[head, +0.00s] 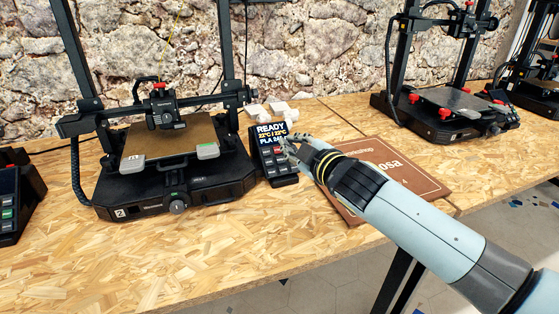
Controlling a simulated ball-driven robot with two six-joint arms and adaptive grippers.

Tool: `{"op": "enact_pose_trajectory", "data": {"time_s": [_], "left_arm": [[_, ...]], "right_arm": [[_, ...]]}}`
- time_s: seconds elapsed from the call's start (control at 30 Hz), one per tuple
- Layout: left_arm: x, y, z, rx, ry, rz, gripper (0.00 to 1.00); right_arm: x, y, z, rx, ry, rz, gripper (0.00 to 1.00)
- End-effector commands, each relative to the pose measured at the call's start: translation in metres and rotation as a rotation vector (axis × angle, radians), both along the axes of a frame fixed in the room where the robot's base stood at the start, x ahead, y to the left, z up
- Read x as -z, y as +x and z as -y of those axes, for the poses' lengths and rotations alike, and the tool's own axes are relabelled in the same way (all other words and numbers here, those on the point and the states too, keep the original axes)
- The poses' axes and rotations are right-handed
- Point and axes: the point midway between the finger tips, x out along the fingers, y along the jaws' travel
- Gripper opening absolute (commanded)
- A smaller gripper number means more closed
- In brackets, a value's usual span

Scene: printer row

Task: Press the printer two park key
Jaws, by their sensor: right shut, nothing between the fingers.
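A black printer (150,205) with a "2" label on its front left corner stands on the chipboard bench. To its right is a black control pad (285,181), its lit screen (270,133) reading "READY", two temperatures and "PLA". Several small keys sit below the screen, one of them red; their labels are too small to read. My right gripper (286,144) is shut and empty, with its fingertips at the pad's right side near the keys. I cannot tell whether they touch a key. The fingers hide part of the pad's right side. My left gripper is not in view.
A brown board with lettering (410,178) lies flat under my right forearm. Small pale pieces (257,111) lie behind the pad. Another control pad (8,205) stands at the left edge, and another printer (450,115) stands back right. The front bench is clear.

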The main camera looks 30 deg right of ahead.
Motion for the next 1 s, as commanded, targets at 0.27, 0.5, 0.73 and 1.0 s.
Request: {"op": "enact_pose_trajectory", "data": {"time_s": [0.27, 0.5, 0.73, 1.0], "left_arm": [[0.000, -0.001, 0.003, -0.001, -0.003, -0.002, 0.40], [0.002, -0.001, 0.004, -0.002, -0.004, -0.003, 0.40], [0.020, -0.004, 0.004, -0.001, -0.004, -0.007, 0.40], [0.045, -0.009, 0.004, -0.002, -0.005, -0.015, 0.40]], "right_arm": [[-0.007, 0.008, -0.002, -0.030, -0.032, 0.035, 0.00], [-0.005, 0.009, -0.001, -0.029, -0.030, 0.033, 0.00], [0.017, 0.022, 0.002, -0.027, -0.029, 0.032, 0.00], [0.047, 0.045, 0.007, -0.027, -0.029, 0.032, 0.00]]}}
